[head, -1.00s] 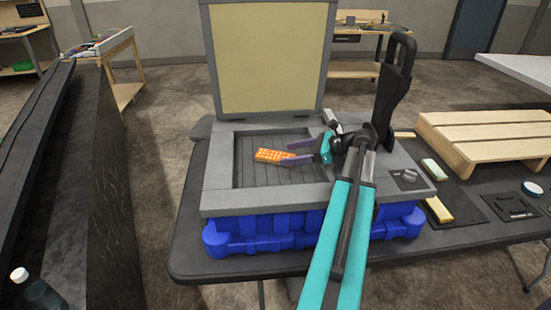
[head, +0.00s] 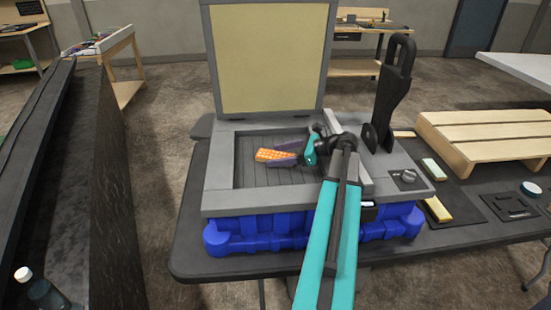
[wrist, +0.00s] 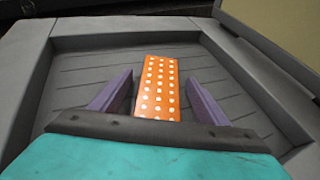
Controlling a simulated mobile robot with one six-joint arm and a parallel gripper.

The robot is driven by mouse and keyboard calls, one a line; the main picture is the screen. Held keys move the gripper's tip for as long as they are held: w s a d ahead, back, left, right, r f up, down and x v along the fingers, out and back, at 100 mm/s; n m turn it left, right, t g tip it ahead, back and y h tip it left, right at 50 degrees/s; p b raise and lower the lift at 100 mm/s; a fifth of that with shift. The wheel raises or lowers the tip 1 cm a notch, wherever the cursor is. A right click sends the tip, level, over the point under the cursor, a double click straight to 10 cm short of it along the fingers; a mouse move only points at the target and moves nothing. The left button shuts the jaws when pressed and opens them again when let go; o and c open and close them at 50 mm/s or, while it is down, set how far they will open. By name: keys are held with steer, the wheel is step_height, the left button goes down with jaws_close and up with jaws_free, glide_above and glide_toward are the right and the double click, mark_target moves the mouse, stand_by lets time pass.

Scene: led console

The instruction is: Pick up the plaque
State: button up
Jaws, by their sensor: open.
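The plaque is an orange slab with rows of white dots (head: 272,155). It lies in the recessed slatted bed of the grey machine. In the wrist view the plaque (wrist: 159,86) lies between the two purple fingers of my gripper (wrist: 158,92), with a gap on each side. My gripper (head: 284,154) is open and reaches in from the right, low over the bed. In the head view the fingers overlap the plaque's right end. The plaque's near end is hidden behind the gripper body in the wrist view.
The grey machine (head: 222,207) has a raised lid (head: 268,58) at the back and stands on a blue base (head: 262,238). A tall black handle (head: 391,90) rises at its right. A wooden pallet (head: 490,140) and sponges lie on the dark table further right.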

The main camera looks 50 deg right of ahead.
steer(key=c, duration=1.3)
steer(key=shift+r, duration=0.2)
steer(key=shift+r+b, duration=0.35)
steer(key=shift+r, duration=0.8)
steer(key=s+a, duration=0.2)
steer(key=s, duration=0.3)
steer(key=s+a+r+b, duration=0.1)
steer(key=s, duration=0.4)
steer(key=s+a+r+b, duration=0.1)
steer(key=s+a, duration=0.1)
steer(key=s, duration=0.3)
steer(key=shift+a+r, duration=0.15)
steer(key=shift+a, duration=0.2)
